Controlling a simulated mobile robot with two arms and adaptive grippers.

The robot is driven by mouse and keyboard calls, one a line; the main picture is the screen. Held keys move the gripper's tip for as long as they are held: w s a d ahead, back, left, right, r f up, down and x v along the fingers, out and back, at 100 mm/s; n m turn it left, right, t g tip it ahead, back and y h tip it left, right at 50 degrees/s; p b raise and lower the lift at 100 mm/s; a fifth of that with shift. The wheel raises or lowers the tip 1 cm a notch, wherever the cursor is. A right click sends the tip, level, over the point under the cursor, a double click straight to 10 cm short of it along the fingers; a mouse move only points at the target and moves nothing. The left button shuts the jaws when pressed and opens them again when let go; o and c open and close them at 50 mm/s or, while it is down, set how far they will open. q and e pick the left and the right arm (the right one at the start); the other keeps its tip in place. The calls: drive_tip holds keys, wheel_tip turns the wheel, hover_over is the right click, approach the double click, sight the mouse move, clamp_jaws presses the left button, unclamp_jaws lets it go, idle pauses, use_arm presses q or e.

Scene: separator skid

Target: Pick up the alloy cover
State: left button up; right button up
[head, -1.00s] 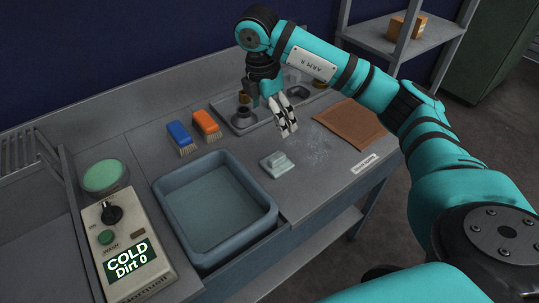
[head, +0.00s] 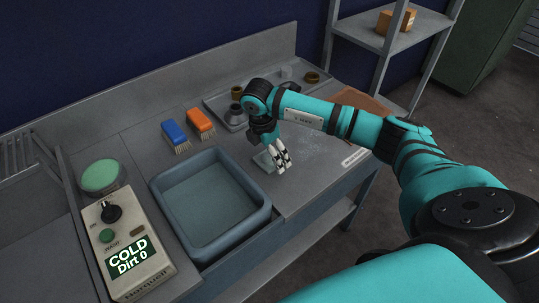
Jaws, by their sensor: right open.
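A small pale grey-green block-like piece (head: 262,161), which looks like the alloy cover, lies on the grey bench just right of the blue basin. My right gripper (head: 281,168) points down over it and hides much of it. The gripper is open, and I cannot tell whether its fingers touch the piece. My left gripper is not in view.
The blue basin (head: 210,240) is left of the gripper. Blue (head: 174,135) and orange (head: 200,122) brushes lie behind it. A control box (head: 127,250) and green pad (head: 99,176) are at left.

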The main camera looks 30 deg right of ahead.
drive_tip(key=shift+d+f, duration=0.1)
drive_tip(key=shift+f, duration=0.55)
drive_tip(key=c, duration=1.6)
